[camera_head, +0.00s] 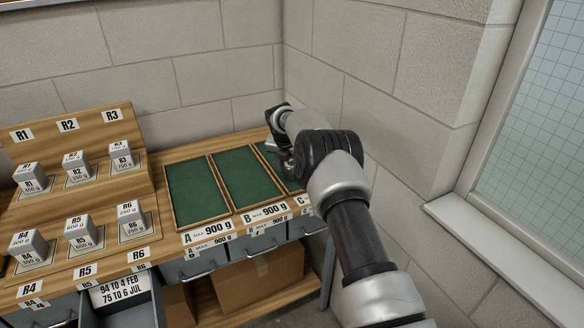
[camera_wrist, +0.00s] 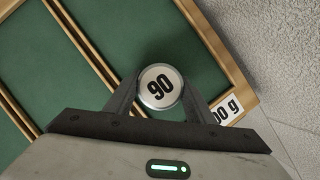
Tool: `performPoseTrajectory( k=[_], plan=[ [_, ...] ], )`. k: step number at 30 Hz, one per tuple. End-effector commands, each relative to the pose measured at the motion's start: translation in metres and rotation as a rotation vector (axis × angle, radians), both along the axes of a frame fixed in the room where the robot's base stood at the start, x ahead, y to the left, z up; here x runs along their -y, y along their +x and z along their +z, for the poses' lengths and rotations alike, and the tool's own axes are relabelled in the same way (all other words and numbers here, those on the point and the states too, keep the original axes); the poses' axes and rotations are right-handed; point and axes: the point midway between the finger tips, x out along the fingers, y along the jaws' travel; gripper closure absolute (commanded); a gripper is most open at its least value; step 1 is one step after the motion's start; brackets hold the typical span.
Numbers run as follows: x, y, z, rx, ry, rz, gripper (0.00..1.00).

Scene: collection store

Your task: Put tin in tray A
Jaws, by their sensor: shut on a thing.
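In the head view my arm reaches over tray C (camera_head: 268,155), at the right end of the row, and the tin is not discernible there. Tray A (camera_head: 195,190) is the leftmost green tray, labelled A max 900 g, and looks empty.
Tray B (camera_head: 248,180) lies between A and C and looks empty. Labelled grey weight blocks (camera_head: 80,231) stand on the wooden rack at left. A drawer (camera_head: 122,297) with a date label is open at the front. Block walls stand behind and right of the bench.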

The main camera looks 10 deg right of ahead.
Motion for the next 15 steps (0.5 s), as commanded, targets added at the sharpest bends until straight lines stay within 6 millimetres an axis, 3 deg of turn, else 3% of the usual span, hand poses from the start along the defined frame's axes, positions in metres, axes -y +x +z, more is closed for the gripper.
performPoseTrajectory(
  k=[5,6,8,15],
  plan=[
    [0.0001,-0.0001,-0.0037,-0.001,0.000,0.000,0.75],
    [0.0000,-0.0002,-0.0028,-0.001,0.000,0.000,0.44],
    [0.0001,-0.0002,-0.0028,-0.001,0.000,0.000,0.34],
    [0.0001,-0.0003,-0.0026,-0.001,0.001,-0.001,0.32]
  ],
)
